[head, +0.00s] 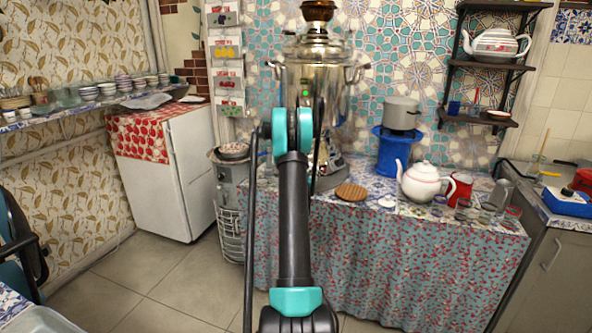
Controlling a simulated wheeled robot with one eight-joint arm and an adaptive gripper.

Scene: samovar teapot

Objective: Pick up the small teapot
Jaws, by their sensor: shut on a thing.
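A white teapot (422,184) with a red-lined handle stands upright on the cloth-covered table (400,265), right of the middle. Another white teapot (495,45) with a red pattern stands on the upper wall shelf at the right. I cannot tell from this view which one is the small teapot. A shiny metal samovar (318,75) stands behind my arm, with a brown piece on top, cut off by the top edge. My black and teal arm rises through the middle and covers part of the samovar. My gripper cannot be made out; the arm hides that area.
A blue stand with a grey pot (401,113) stands behind the table teapot. A red mug (459,187), several small glasses and a round wooden board (351,192) are near it. A white fridge (165,170) stands left. The floor at left is clear.

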